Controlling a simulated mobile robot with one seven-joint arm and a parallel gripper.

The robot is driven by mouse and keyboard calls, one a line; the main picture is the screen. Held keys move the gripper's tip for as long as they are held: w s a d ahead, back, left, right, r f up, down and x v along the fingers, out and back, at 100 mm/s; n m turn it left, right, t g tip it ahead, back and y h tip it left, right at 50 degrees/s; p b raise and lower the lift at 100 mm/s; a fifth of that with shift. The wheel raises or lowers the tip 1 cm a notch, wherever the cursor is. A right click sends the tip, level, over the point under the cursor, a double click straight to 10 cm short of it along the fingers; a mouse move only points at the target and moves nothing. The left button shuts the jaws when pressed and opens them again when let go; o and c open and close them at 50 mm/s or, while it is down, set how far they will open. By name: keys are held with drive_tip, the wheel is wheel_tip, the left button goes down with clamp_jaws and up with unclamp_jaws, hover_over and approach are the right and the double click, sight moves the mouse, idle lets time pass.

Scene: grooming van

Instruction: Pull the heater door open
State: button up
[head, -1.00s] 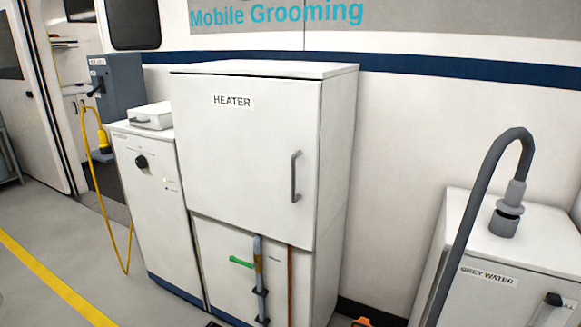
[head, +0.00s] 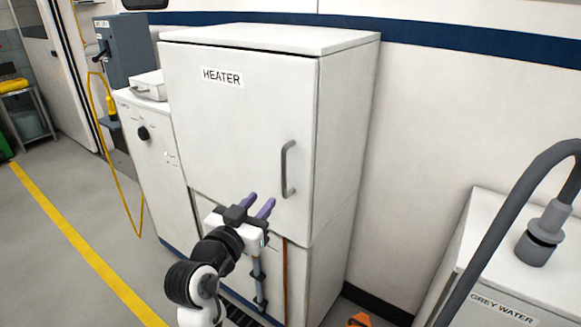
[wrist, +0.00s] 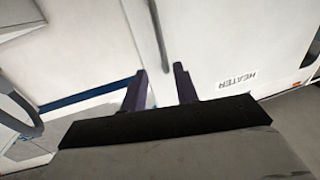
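The heater door (head: 235,135) is a large white panel with a HEATER label (head: 222,77), on the front of a tall white cabinet; it is shut. Its grey vertical bar handle (head: 288,168) is on the door's right side. My gripper (head: 258,203) is open and empty, its two purple fingers apart, below and left of the handle in the head view. In the wrist view the fingers (wrist: 160,88) point towards the door, and the handle (wrist: 157,35) shows beyond them, apart from them. The HEATER label is upside down there (wrist: 251,77).
A white unit with a black knob (head: 142,132) stands left of the heater. A yellow cable (head: 118,190) hangs by it. At right are a GREY WATER cabinet (head: 500,306) and a thick grey hose (head: 505,215). Pipes run below the door. Open floor lies at left.

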sight(283, 174)
drive_tip(key=p+x, duration=0.3)
drive_tip(key=x, duration=0.9)
drive_tip(key=shift+r, duration=0.1)
drive_tip(key=shift+w+d, duration=0.2)
drive_tip(key=shift+w, duration=0.35)
clamp_jaws()
